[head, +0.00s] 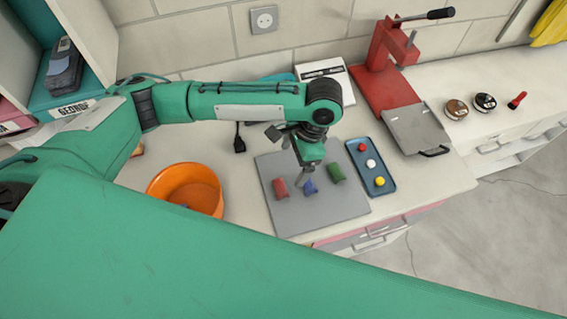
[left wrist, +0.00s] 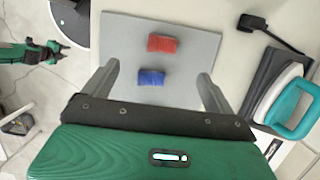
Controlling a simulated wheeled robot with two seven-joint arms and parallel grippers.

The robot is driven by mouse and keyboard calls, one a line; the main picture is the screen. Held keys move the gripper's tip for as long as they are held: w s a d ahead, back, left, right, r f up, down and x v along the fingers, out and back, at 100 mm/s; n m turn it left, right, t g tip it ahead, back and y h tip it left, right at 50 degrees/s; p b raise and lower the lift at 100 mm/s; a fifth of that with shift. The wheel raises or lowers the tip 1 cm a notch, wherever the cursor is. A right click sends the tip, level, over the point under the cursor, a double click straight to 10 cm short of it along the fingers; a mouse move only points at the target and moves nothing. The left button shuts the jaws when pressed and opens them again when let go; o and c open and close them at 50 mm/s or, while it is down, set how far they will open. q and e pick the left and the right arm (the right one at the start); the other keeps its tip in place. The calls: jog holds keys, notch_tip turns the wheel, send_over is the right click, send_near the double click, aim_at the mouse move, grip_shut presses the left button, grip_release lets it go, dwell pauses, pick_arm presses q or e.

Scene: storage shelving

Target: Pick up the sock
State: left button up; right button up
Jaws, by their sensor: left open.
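Three small rolled cloth bundles, likely socks, lie in a row on a grey mat (head: 345,208): red (head: 280,188), blue (head: 311,187) and green (head: 336,173). The red (left wrist: 162,44) and blue (left wrist: 151,77) ones also show in the left wrist view; the green one does not. My left gripper (head: 304,178) points down over the mat, close to the blue bundle. It is open and empty, and the blue bundle appears between its fingers (left wrist: 158,74) in the left wrist view. What looks like my right gripper (left wrist: 46,50) is small at the left of that view.
An orange bowl (head: 188,187) stands left of the mat. A blue tray (head: 371,168) with red, white and yellow pieces lies to its right. A red press (head: 385,75) stands at the back right. A teal-handled iron (left wrist: 290,100) shows in the left wrist view.

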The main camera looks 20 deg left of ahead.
aim_at(282, 185)
pick_arm(q)
jog(key=p+x, duration=0.2)
jog(key=x, duration=0.5)
jog(key=shift+f, duration=0.3)
jog(key=shift+a+f, duration=0.15)
jog(key=shift+f, duration=0.35)
jog(key=shift+w+f+p, duration=0.1)
jog(key=shift+f+p, duration=0.2)
jog(key=shift+p, duration=0.3)
jog(key=x, duration=0.1)
jog(key=p+x, duration=0.1)
jog(key=x, duration=0.1)
jog(key=shift+w+f+p, duration=0.2)
jog(key=shift+w+p, duration=0.05)
jog(key=shift+p, duration=0.15)
jog(key=shift+f, duration=0.6)
jog(key=c, duration=1)
jog(key=shift+c, duration=0.3)
pick_arm(e)
jog(key=r, duration=0.1)
jog(key=s+r, duration=0.1)
jog(key=r, duration=0.1)
jog(key=s+d+r, duration=0.1)
jog(key=r, duration=0.1)
jog(key=shift+s, duration=0.15)
pick_arm(q)
jog(key=shift+r, duration=0.1)
